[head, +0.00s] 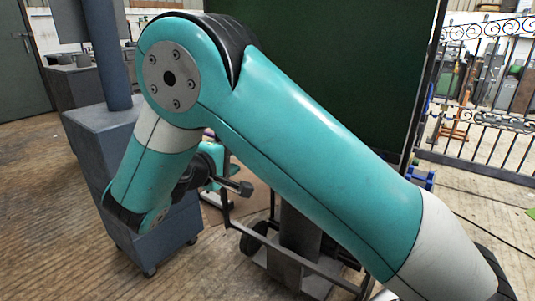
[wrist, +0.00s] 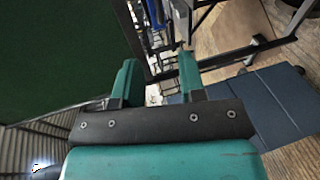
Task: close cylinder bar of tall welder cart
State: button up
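The tall welder cart (head: 288,280) is a dark metal frame with black wheels; my arm hides most of it in the head view. A short dark bar with a blocky end (head: 241,187) sticks out beside my gripper (head: 216,164). In the wrist view a long dark bar (wrist: 238,53) slants from near the right finger to the upper right. I cannot tell for sure whether it is the cylinder bar. My gripper's teal fingers (wrist: 157,75) are apart, with nothing clearly between them. Dark frame parts show past them. Contact cannot be judged.
A large dark green panel (head: 340,60) stands behind the arm, and it fills the left of the wrist view (wrist: 55,55). A black railing with scrolls (head: 480,140) stands at the right. Wooden floor (head: 50,215) is open at the left.

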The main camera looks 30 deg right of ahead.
jog(key=b+x, duration=1.1)
jog(key=x, duration=0.6)
jog(key=shift+d+r, duration=0.1)
jog(key=shift+d, duration=0.1)
grip_shut()
